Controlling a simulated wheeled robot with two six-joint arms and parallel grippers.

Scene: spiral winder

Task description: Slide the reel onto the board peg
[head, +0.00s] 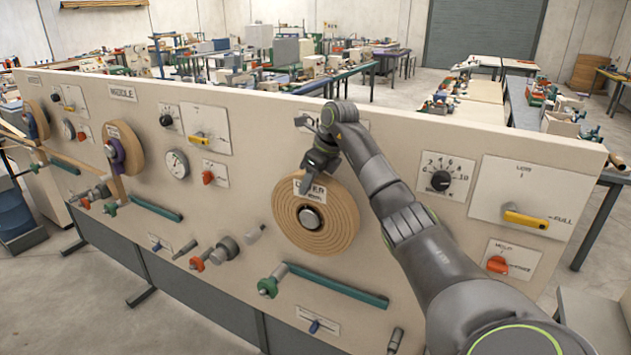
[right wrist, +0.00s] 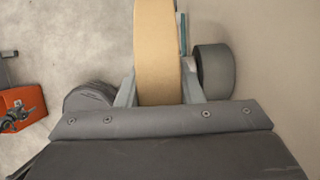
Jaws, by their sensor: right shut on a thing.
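The reel (head: 342,222) is a tan wound disc standing upright in front of the board (head: 245,110), with an "UPPER" label near its top. A round metal end (head: 309,218) shows at its centre; I cannot tell how far the peg reaches through. My right gripper (head: 316,170) is shut on the reel's upper rim. In the right wrist view, the reel (right wrist: 158,50) stands edge-on between the fingers of my right gripper (right wrist: 158,92), with the beige board surface (right wrist: 275,70) to the right. My left gripper is not in view.
A green-ended bar (head: 335,284) sits below the reel. A dial (head: 440,181) and a yellow lever (head: 525,219) are to the right. Knobs (head: 222,250) stick out at lower left of the reel. Two smaller reels (head: 125,148) (head: 40,120) hang further left.

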